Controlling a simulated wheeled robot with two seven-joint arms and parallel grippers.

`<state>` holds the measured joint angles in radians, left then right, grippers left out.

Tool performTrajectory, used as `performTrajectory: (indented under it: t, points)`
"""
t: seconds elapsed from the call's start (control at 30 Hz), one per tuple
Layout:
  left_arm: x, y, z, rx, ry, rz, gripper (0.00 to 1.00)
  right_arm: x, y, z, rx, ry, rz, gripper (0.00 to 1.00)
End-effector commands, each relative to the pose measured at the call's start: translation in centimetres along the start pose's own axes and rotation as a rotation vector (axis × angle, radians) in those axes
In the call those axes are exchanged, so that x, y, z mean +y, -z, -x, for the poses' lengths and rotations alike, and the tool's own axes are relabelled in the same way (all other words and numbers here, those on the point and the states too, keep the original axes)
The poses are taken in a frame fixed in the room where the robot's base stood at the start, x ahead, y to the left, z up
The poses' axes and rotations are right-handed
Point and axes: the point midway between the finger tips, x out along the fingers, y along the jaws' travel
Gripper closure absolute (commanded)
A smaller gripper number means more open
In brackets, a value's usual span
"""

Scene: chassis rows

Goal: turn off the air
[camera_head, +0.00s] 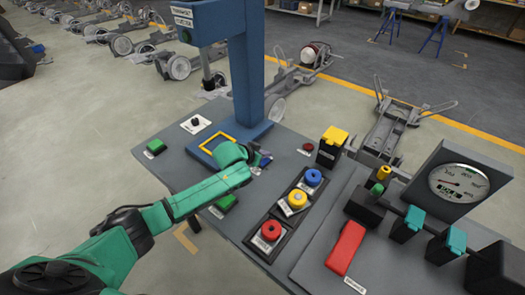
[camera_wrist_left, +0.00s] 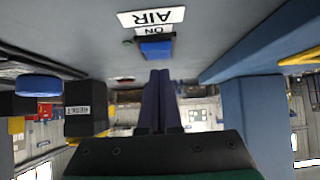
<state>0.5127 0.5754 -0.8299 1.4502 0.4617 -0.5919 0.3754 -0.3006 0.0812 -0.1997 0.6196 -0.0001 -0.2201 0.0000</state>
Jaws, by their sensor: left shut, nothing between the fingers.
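A blue switch (camera_wrist_left: 156,48) sits on the grey panel beside a white label (camera_wrist_left: 152,18) that reads AIR and ON, upside down in the left wrist view. My left gripper's dark fingers (camera_wrist_left: 160,76) are shut together and empty, with their tips right by the blue switch. I cannot tell whether they touch it. In the head view my left gripper (camera_head: 262,160) is over the bench, just right of the yellow-framed square at the column's foot, and the wrist hides most of the switch area. My right gripper is out of view.
A blue column (camera_head: 247,80) rises behind my left gripper. Red (camera_head: 271,231), yellow (camera_head: 296,199) and blue (camera_head: 313,177) buttons stand to its right. Beyond are a yellow-topped black box (camera_head: 331,147), a red lever (camera_head: 345,248) and a gauge (camera_head: 458,184). Green switches (camera_head: 155,147) lie left.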

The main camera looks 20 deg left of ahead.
Motion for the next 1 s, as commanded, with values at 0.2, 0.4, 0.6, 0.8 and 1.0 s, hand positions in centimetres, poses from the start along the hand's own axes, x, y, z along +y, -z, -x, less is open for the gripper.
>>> performTrajectory:
  t: [0.2,0.4,0.6,0.8,1.0]
  points:
    - [-0.1,4.2,3.1,0.001,0.002,0.004,1.00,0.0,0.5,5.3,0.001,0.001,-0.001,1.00]
    - [-0.2,4.1,7.1,0.001,0.002,-0.001,1.00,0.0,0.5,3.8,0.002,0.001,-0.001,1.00]
    - [-0.2,5.0,10.8,0.000,0.003,0.001,1.00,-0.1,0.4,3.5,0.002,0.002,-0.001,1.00]
    - [-0.1,5.3,12.0,-0.001,0.003,0.002,1.00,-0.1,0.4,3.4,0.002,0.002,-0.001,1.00]
    - [-0.1,5.4,11.9,0.000,0.003,0.002,1.00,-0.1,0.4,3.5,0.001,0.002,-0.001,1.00]
